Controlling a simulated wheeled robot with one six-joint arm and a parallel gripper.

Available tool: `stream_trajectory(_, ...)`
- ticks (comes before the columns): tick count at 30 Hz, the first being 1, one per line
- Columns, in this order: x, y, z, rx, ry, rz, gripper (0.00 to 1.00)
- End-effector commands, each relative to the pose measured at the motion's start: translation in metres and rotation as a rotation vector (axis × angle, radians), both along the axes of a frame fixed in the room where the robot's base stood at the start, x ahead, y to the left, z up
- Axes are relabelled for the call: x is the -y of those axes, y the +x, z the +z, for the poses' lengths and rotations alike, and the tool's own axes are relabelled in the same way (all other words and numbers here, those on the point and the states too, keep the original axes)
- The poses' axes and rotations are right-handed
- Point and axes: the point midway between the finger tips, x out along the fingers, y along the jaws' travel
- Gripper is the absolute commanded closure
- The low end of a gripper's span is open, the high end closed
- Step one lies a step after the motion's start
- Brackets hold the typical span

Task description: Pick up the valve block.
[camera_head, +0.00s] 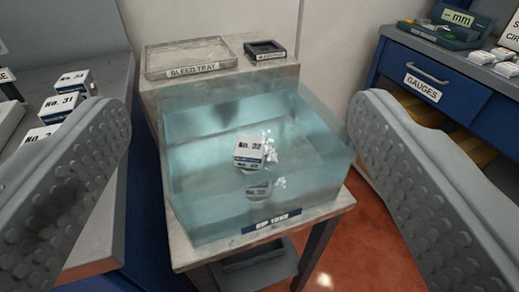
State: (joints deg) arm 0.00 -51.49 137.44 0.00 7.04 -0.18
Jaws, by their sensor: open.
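A small white and blue block (249,153), marked "No." and a number I cannot read surely, is in the clear dip tank (200,222), which holds bluish liquid. I take it for the valve block. White bubbles show at its right side, and a fainter image of it shows below. My gripper (240,110) is open, with one studded grey finger at each side of the picture. The tank and block appear between the fingers. Nothing is held. How far the fingers are from the block is hard to tell.
Behind the tank are the bleed tray (188,59) and a small dark tray (264,49). Several similar blocks (63,105), some marked "No. 31", sit at left, partly behind my finger. A blue gauges drawer (431,85) is at right. The tank walls surround the block.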

Motion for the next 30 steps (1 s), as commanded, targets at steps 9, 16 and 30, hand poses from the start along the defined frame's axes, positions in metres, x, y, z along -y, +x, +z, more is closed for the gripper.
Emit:
stream_trajectory(9, 0.000, 0.050, -0.008, -0.205, -0.179, 0.029, 0.24)
stream_trajectory(16, -0.001, 0.100, -0.021, -0.431, -0.380, 0.106, 0.24)
stream_trajectory(30, -0.001, 0.188, -0.062, -0.854, -0.740, 0.411, 0.24)
